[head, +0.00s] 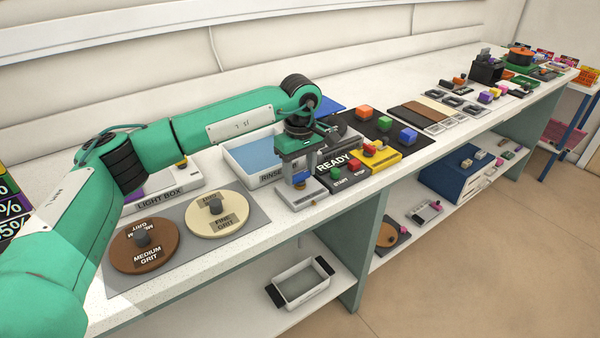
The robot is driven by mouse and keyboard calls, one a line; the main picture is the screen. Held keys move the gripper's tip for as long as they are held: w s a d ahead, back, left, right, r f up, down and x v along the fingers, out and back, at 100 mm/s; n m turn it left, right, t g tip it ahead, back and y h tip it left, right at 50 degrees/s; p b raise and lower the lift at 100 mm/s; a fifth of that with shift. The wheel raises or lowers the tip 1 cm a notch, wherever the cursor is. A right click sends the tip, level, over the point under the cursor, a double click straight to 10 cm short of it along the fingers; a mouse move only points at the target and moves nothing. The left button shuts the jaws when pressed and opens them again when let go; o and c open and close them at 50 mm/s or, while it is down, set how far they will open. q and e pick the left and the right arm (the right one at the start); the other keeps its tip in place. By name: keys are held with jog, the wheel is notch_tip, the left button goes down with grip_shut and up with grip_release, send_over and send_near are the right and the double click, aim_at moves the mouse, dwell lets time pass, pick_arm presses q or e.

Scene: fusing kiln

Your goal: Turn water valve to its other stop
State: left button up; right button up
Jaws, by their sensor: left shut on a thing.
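My left arm comes in from the left, and its gripper (299,174) points down at the front edge of the counter. It is shut on the small blue handle of the water valve (304,193), which sits on a pale grey base. The fingers hide part of the handle, so I cannot tell its exact angle. My right gripper is not in view.
The rinse basin (235,160) stands left of and behind the valve. A READY panel with START and STOP buttons (345,176) is close on the right. Grit discs (144,246) lie to the left. A white bin (300,285) is on the shelf below.

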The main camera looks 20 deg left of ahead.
aim_at(300, 173)
pick_arm(q)
jog(key=shift+r, duration=0.1)
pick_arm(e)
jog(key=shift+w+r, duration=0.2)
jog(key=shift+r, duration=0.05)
pick_arm(q)
jog(key=o, duration=1)
jog(key=shift+r, duration=0.4)
notch_tip(300, 173, up, 13)
jog(key=shift+f+b, duration=0.1)
jog(key=shift+b, duration=0.45)
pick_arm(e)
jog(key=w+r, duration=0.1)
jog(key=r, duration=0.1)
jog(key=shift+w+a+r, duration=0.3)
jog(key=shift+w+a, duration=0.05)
